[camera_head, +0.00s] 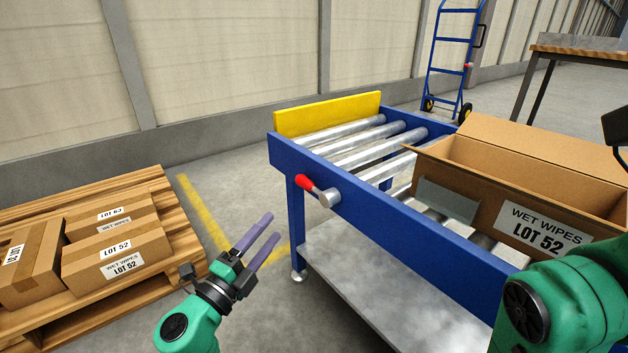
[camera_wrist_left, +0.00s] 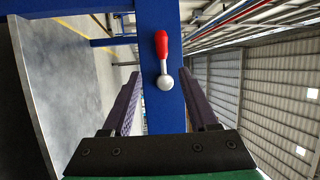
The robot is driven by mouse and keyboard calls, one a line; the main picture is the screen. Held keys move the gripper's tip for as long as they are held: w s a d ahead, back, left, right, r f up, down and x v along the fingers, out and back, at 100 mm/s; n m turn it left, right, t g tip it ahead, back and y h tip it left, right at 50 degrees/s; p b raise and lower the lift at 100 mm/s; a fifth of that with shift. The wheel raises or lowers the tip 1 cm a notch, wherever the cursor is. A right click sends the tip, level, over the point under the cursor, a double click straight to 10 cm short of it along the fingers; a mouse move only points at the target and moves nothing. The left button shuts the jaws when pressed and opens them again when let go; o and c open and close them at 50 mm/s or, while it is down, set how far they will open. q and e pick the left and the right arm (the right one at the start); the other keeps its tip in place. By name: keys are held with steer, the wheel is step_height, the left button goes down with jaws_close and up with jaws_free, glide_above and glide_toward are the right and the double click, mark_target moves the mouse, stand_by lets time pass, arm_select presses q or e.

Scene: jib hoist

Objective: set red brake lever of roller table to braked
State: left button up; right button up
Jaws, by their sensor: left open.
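The red brake lever (camera_head: 308,184) sits on the near blue side rail of the roller table (camera_head: 390,224), on a round metal hub. In the head view its red grip points up and to the left from the hub. My left gripper (camera_head: 268,236) is open and empty, left of and below the lever, apart from it. In the left wrist view the lever (camera_wrist_left: 162,48) shows ahead, between the two purple fingers, with its silver hub below the red grip. My right arm (camera_head: 560,300) shows at the lower right; its gripper is out of view.
An open cardboard box (camera_head: 480,195) stands on the rollers at the right. A yellow end stop (camera_head: 328,113) closes the table's far left end. A pallet (camera_head: 180,215) with several boxes lies at the left. A blue hand truck (camera_head: 453,55) stands behind. Open floor lies between pallet and table.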

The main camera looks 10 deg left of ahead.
mark_target(304, 187)
arm_select(q)
steer(key=x, duration=1.3)
steer(key=shift+w+r+p, duration=0.2)
steer(key=shift+w+p, duration=0.1)
steer(key=shift+p, duration=0.15)
jaws_close()
stand_by(0.4)
